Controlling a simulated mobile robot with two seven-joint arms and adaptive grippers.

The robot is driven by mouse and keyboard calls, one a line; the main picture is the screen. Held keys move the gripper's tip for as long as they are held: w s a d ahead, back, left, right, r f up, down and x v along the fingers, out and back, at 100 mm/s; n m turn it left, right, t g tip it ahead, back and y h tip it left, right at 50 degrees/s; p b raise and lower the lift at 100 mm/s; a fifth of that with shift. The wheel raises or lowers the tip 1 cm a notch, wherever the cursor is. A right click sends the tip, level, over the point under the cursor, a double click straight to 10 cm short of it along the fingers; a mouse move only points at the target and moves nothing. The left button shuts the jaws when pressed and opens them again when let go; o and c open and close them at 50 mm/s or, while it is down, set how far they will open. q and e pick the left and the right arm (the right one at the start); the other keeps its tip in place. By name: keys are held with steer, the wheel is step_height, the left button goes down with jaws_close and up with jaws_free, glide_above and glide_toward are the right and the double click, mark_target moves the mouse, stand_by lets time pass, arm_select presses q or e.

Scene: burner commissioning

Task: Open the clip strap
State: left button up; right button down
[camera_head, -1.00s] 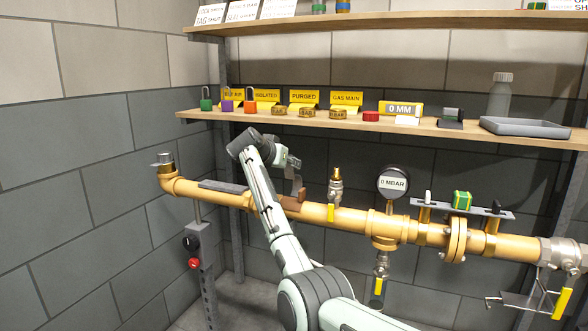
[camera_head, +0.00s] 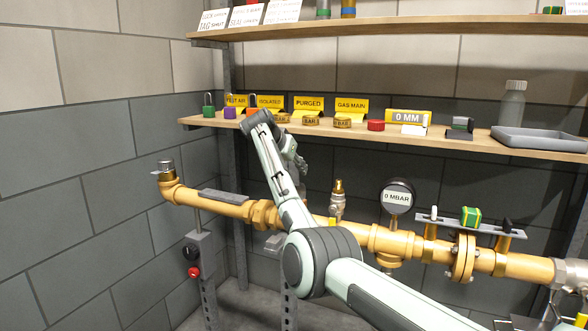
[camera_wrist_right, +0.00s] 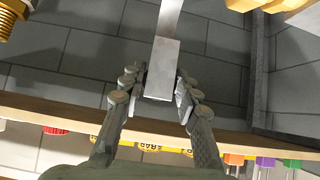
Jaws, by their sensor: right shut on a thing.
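In the right wrist view, a flat grey metal strap (camera_wrist_right: 161,72) runs from the top edge down between the fingers of my right gripper (camera_wrist_right: 157,97). The fingers are closed on the strap's wider lower end. In the head view my right gripper (camera_head: 299,162) is above the yellow pipe (camera_head: 221,203), partly hidden behind my own arm. The strap cannot be made out clearly there. A grey bracket (camera_head: 272,242) shows just below the pipe beside my arm. My left gripper is in neither view.
A wooden shelf (camera_head: 460,142) with padlocks, signs and a grey tray (camera_head: 540,140) runs behind and above the pipe. A brass valve (camera_head: 338,203) and a gauge (camera_head: 396,197) stand right of my gripper. A post with a red button (camera_head: 194,272) stands at the left.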

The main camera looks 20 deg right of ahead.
steer(key=c, duration=1.4)
jaws_free()
steer(key=shift+w+r, duration=0.1)
steer(key=shift+r, duration=0.6)
steer(key=shift+c, duration=0.2)
steer(key=shift+o, duration=1.1)
steer(key=shift+r, duration=0.1)
steer(key=shift+f, duration=0.35)
steer(key=v, duration=1.2)
steer(key=shift+f, duration=0.1)
